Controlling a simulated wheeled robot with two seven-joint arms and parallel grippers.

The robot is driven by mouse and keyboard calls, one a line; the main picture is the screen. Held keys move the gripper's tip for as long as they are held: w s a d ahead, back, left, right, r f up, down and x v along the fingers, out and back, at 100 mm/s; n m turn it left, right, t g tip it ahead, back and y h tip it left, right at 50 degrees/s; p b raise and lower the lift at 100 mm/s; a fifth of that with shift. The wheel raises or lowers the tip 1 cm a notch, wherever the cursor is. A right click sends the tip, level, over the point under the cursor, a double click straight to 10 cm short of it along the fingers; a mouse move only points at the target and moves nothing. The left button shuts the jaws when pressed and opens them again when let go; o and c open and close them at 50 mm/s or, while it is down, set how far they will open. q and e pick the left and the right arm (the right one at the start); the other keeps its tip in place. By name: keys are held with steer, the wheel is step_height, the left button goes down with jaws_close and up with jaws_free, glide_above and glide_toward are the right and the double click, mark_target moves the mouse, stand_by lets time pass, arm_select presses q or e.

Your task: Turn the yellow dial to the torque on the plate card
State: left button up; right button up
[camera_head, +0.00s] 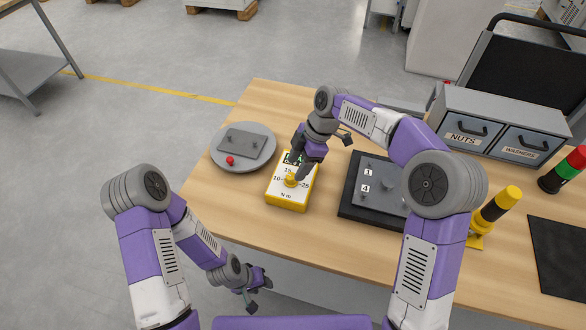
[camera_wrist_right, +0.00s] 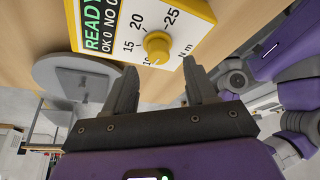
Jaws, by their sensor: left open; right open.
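The yellow dial (camera_head: 290,180) is a round knob on the white face of a yellow box (camera_head: 286,205) on the table. In the right wrist view, the dial (camera_wrist_right: 157,45) has 10, 15, 20 and 25 around it, with "N m" and a green READY panel. My left gripper (camera_head: 258,284) is open, low before the table's front edge. No torque card is readable.
A dark plate (camera_head: 350,208) labelled 1 and 4 lies right of the box, partly behind my right arm. A round grey disc (camera_head: 265,152) with a red knob lies left. Drawers marked NUTS and WASHERS (camera_head: 490,135) and signal posts (camera_head: 500,203) stand right.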

mark_target(291, 175)
steer(key=x, duration=0.4)
steer(key=shift+w, duration=0.1)
steer(key=c, duration=1)
steer(key=shift+b, duration=0.3)
steer(key=shift+c, duration=0.2)
